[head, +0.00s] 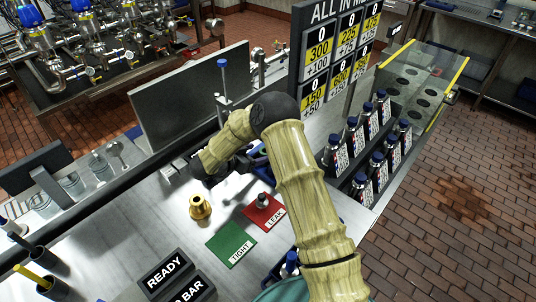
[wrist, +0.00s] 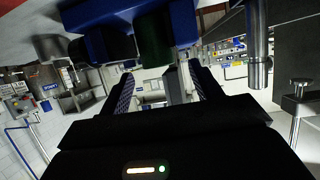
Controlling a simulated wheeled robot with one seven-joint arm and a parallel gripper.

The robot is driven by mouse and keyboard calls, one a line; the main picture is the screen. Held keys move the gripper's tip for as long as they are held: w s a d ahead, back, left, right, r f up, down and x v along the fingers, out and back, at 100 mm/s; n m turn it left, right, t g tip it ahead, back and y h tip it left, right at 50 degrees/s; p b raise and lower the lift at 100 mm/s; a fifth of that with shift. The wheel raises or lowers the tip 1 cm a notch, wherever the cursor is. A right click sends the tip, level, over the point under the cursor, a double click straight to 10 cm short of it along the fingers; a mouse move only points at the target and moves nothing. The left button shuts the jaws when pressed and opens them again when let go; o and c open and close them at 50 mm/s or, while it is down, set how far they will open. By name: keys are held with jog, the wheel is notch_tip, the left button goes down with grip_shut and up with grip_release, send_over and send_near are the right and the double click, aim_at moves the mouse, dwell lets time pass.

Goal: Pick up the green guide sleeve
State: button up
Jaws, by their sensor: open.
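A dark green cylinder (wrist: 155,42), which looks like the green guide sleeve, shows at the top of the wrist view. It is beside a blue part (wrist: 95,20) and partly cut off by the frame. My gripper (wrist: 163,84) is open, with its two dark fingers apart below the cylinder in the picture. No grip on the cylinder shows, and whether a finger touches it I cannot tell. In the head view my arm covers most of the gripper and the spot around it, and I cannot make out the sleeve there.
A brass fitting (head: 200,207) stands on the steel bench, near a green TIGHT mat (head: 231,246) and a red LEAK mat (head: 264,213). A grey upright panel (head: 190,98) and a price board (head: 318,45) rise behind.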

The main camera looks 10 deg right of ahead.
jog(key=x, duration=0.2)
jog(key=shift+w+d, duration=0.15)
jog(key=shift+d, duration=0.2)
jog(key=shift+f, duration=0.1)
jog(key=shift+c, duration=0.2)
jog(key=c, duration=1.1)
